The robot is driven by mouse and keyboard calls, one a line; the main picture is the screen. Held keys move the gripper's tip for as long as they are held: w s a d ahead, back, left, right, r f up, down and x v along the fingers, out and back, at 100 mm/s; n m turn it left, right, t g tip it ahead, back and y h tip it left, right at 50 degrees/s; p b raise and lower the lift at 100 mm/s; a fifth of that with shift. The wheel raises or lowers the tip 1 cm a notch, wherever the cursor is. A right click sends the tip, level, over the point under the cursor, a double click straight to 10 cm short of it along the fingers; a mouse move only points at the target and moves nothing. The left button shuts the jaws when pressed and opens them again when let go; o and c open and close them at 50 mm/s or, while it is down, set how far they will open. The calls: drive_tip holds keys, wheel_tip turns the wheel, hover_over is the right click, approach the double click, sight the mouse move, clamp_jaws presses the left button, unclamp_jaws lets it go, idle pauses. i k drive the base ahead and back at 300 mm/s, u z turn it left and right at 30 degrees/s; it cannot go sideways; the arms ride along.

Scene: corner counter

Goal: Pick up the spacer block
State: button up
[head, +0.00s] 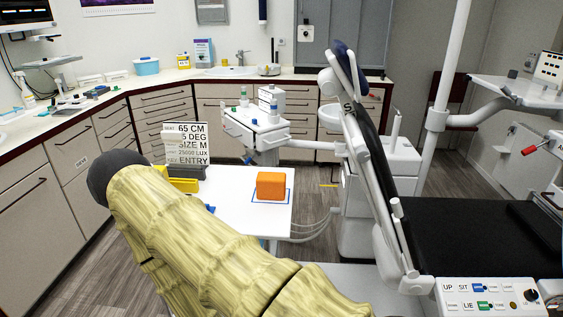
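An orange block (270,186), which looks like the spacer block, sits on a small white table (229,220). It rests within a blue outlined square on the tabletop, near the table's right side. Nothing is touching it from above. My gripper is not seen in the head view. A large pale yellow, ridged arm part with a dark rounded end crosses the lower left foreground and covers the near left part of the table.
A yellow tray (184,185) and a sign with text (187,143) stand at the table's back left. A dental chair (480,240) with an upright backrest is to the right. A control panel (490,297) is at the lower right. Corner counters (165,82) line the back and left.

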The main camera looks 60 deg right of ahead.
sight(269, 185)
drive_tip(key=z, duration=0.65)
drive_tip(key=i, duration=0.65)
drive_tip(key=z, duration=0.75)
